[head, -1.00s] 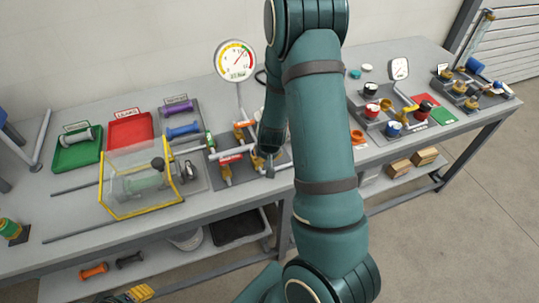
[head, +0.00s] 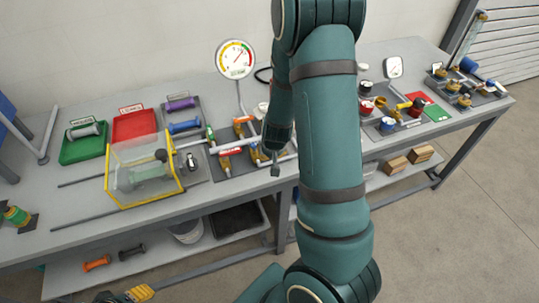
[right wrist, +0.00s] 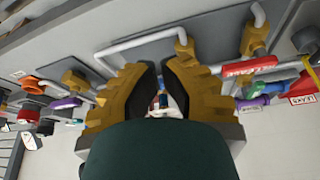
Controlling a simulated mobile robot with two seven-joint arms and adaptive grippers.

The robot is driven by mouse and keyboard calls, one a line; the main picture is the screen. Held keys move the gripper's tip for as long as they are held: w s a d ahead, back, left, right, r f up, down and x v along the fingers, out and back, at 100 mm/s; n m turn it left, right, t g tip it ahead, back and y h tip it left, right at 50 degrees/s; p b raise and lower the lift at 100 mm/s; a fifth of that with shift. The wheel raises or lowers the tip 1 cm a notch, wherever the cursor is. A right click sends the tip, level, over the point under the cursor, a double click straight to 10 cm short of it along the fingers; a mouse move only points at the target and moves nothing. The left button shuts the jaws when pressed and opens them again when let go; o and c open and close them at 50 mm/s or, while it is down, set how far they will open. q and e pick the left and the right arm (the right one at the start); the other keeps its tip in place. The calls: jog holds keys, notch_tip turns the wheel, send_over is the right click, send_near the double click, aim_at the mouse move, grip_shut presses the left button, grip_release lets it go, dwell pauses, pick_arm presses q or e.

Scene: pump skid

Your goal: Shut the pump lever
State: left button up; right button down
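The pump skid's pipes and brass valves stand under a round gauge (head: 235,58) in the head view. A red lever handle (head: 230,152) with white lettering lies across the front-left pipe; it also shows in the right wrist view (right wrist: 250,70). I cannot read the lettering surely. My right arm crosses the middle of the head view and hides part of the skid. My right gripper (right wrist: 162,75) shows gold fingers with dark pads and a narrow gap between them, apart from the red handle. My left gripper (head: 132,294) is partly visible at the bottom left; its fingers are unclear.
A clear box with yellow edges (head: 180,180) stands left of the skid. Behind it are a green tray (head: 66,156), a red tray (head: 118,134) and a blue piece (head: 185,127). More valves (head: 388,124) stand to the right. The bench's front left is mostly bare.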

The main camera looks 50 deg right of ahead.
jog(key=p+v, duration=0.2)
jog(key=v, duration=0.3)
jog(key=shift+d+r, duration=0.1)
jog(key=shift+r, duration=0.2)
jog(key=shift+s+f, duration=0.1)
